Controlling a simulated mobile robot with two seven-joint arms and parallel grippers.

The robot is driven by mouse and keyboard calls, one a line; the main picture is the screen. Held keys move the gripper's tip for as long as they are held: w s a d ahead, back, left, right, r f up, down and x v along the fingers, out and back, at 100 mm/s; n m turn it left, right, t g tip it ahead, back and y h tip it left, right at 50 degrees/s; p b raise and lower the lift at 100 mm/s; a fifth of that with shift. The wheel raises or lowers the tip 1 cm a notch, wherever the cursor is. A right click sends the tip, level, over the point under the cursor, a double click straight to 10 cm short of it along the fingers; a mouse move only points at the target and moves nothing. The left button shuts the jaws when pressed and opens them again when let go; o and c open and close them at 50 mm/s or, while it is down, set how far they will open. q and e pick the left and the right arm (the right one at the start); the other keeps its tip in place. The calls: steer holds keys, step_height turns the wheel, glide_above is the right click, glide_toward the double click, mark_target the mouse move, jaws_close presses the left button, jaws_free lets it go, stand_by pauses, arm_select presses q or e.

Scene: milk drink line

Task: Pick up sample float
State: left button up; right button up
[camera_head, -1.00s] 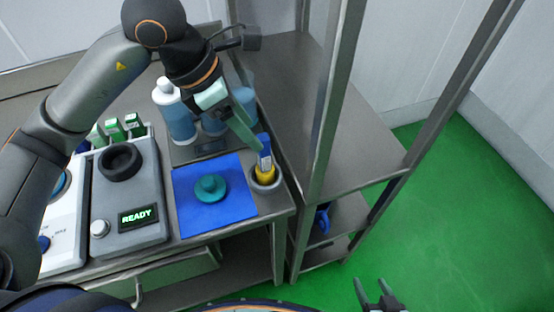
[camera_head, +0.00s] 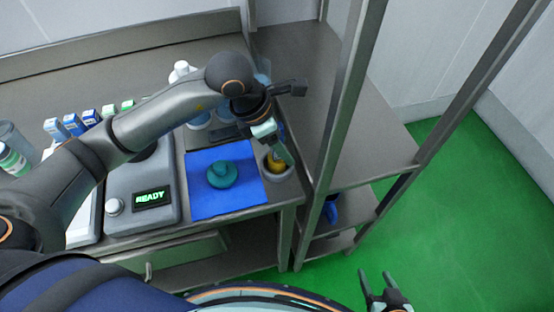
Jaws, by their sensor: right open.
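The sample float looks yellow (camera_head: 274,162) at its low part and stands in a round grey holder (camera_head: 279,175) at the counter's right front corner. Its blue upper part, visible earlier, is now hidden behind my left gripper. My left gripper (camera_head: 284,154) points down right at the float, its fingers overlapping the float in the picture. Whether they touch or close on it I cannot tell. My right gripper (camera_head: 376,279) is open and empty at the bottom right, over the green floor, far from the float.
A blue mat (camera_head: 236,203) with a teal round piece (camera_head: 221,174) lies left of the holder. A grey device reading READY (camera_head: 150,198) stands further left. Bottles are partly hidden behind my arm. A steel shelf post (camera_head: 345,95) rises close on the right.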

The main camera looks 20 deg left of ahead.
arm_select(q)
steer(key=shift+f, duration=0.15)
jaws_close()
stand_by(0.4)
